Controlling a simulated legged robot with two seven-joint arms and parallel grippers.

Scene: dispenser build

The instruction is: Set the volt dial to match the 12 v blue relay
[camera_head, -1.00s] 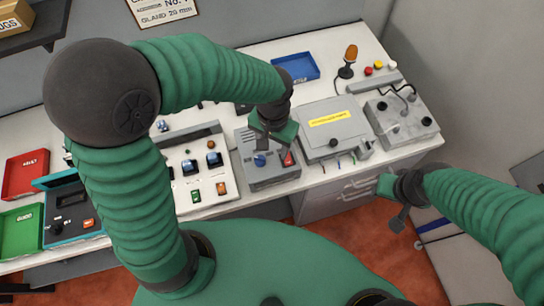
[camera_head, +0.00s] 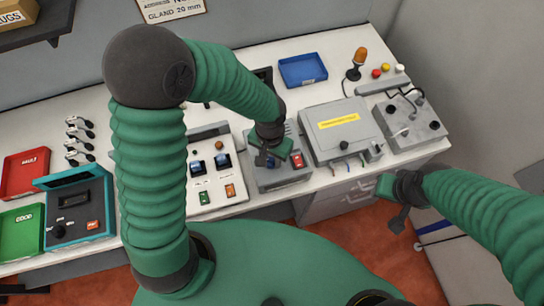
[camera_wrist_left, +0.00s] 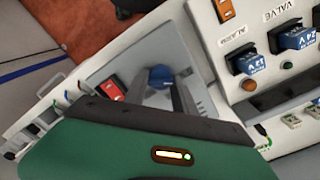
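A grey box (camera_head: 262,181) carries a blue knob and a red switch (camera_head: 297,160); its dial markings are too small to read. My left gripper (camera_head: 271,157) is just above the box. In the left wrist view, its two dark fingers (camera_wrist_left: 163,97) are apart, with the blue knob (camera_wrist_left: 161,77) between their far ends; contact cannot be told. Blue relays (camera_wrist_left: 294,38) sit in a white panel (camera_head: 210,201) to the left of the box; their labels are hard to read. My right gripper (camera_head: 388,200) hangs off the bench's front right, its fingers unclear.
A teal tester (camera_head: 88,209) with a black dial (camera_head: 58,231) stands at the left, beside red (camera_head: 26,172) and green (camera_head: 22,230) trays. A grey lidded case (camera_head: 342,139) is close right of the grey box. A blue tray (camera_head: 303,70) lies behind.

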